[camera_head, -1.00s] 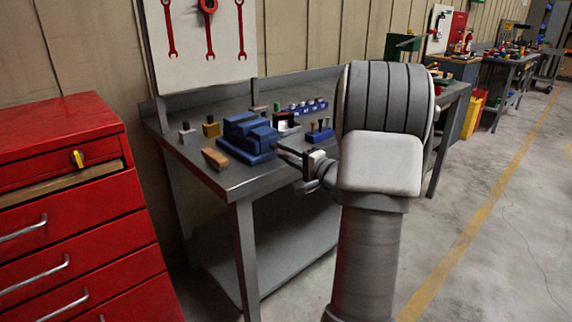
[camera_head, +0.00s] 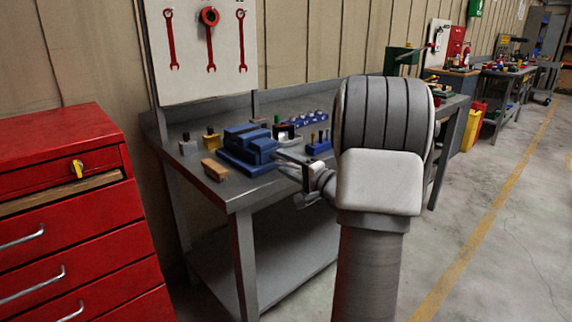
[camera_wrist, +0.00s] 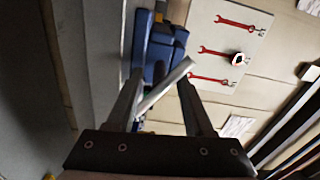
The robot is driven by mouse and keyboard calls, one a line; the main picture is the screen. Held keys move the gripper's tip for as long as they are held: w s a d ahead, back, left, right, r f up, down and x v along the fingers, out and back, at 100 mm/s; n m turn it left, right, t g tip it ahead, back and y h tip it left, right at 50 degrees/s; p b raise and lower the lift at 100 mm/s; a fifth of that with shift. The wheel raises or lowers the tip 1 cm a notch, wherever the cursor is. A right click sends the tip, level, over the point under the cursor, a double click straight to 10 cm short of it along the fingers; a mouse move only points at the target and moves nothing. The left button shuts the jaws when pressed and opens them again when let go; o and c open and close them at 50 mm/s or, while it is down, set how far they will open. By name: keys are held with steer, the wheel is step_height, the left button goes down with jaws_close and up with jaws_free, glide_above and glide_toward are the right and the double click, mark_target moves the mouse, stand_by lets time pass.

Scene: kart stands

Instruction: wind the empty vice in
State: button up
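The blue vice (camera_head: 262,151) stands on the grey bench near its front edge. It also shows in the wrist view (camera_wrist: 160,47), near the top middle. A pale metal bar (camera_wrist: 169,82) runs slantwise from the vice side down between my gripper's fingers. My gripper (camera_wrist: 161,84) has its two fingers apart, one each side of the bar. The right fingertip looks close to the bar; I cannot tell if it touches. In the head view my gripper (camera_head: 298,168) is at the vice's front right, partly hidden by my arm. I see nothing held in the vice; its jaw gap is unclear.
A wooden block (camera_head: 214,170) lies left of the vice on the bench (camera_head: 240,193). Small blocks, a blue holder (camera_head: 319,146) and a blue rack stand around and behind it. A red drawer cabinet (camera_head: 70,215) is at the left. The floor at right is clear.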

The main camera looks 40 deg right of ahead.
steer(key=s+d+p, duration=0.1)
steer(key=s+p, duration=0.1)
steer(key=s, duration=1.5)
steer(key=shift+s+d, duration=0.2)
